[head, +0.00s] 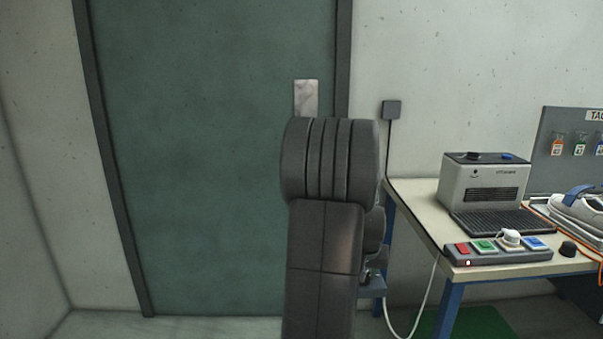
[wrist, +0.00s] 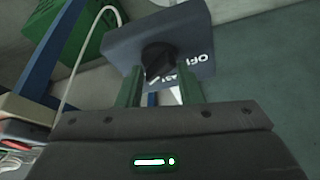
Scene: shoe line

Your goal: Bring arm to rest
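My arm rises in the middle of the head view and hides most of what lies behind it. In the wrist view my gripper (wrist: 160,88) shows two green fingers standing apart with nothing held. Just beyond the fingertips is a black rotary knob (wrist: 158,60) on a blue-grey switch box (wrist: 190,38) with white lettering that includes "OFF". The knob lines up with the gap between the fingers; I cannot tell whether they touch it. In the head view the fingertips are hidden.
A workbench (head: 421,205) at the right carries a grey machine (head: 485,184), a button panel (head: 497,254) and a white shoe (head: 580,208). A white cable (head: 424,307) hangs beside its leg. A green door (head: 210,150) stands behind my arm. The left floor looks clear.

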